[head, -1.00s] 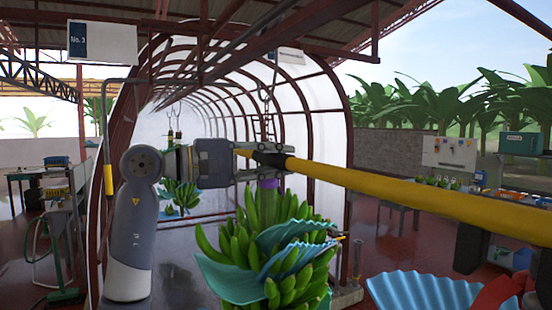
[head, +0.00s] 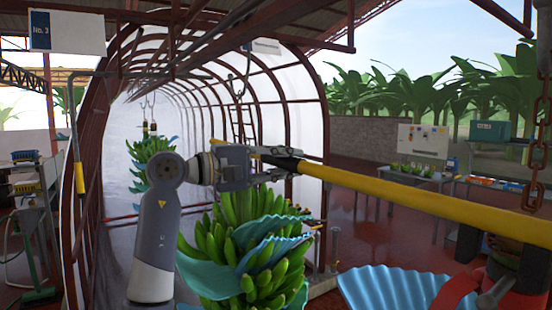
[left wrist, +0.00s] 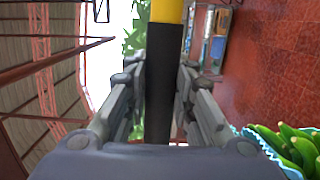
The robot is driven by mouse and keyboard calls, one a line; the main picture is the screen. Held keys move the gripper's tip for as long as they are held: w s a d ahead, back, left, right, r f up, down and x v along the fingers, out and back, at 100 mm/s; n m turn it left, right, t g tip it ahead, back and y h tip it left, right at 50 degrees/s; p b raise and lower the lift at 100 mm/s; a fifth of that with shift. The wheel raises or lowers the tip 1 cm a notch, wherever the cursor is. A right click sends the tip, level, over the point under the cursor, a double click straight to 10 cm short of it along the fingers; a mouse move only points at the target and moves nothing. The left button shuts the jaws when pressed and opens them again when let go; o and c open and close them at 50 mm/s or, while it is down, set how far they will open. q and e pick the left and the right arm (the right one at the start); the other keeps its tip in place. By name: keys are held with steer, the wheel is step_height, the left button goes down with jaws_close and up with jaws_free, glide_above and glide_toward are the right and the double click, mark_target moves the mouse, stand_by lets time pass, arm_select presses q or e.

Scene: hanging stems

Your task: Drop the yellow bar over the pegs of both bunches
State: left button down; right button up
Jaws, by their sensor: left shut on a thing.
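The yellow bar (head: 420,198) slants from the middle of the head view down to the right edge, where its far end is out of view. My left gripper (head: 277,165) is shut on its black end; the left wrist view shows this black end (left wrist: 158,95) between the fingers. A green banana bunch (head: 245,245) with blue sheets hangs just below the gripper. Its top and any peg are hidden behind the gripper. At lower right, a blue sheet (head: 400,290) shows below the bar, with red and dark parts beside it that I cannot make out. My right gripper is not in view.
A rusty chain (head: 536,150) hangs at the right edge, close to the bar. Another bunch (head: 150,155) hangs farther back at the white tunnel. Tables (head: 395,175) stand at the back right.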

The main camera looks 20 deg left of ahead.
arm_select(q)
steer(key=shift+p+x, duration=0.45)
steer(key=shift+x, duration=0.45)
steer(key=f+b, duration=0.4)
steer(key=shift+w, duration=0.25)
steer(key=shift+f, duration=0.3)
steer(key=shift+f+b, duration=0.6)
steer(key=shift+b, duration=0.2)
steer(key=c, duration=1.3)
jaws_free()
steer(key=shift+r, duration=0.1)
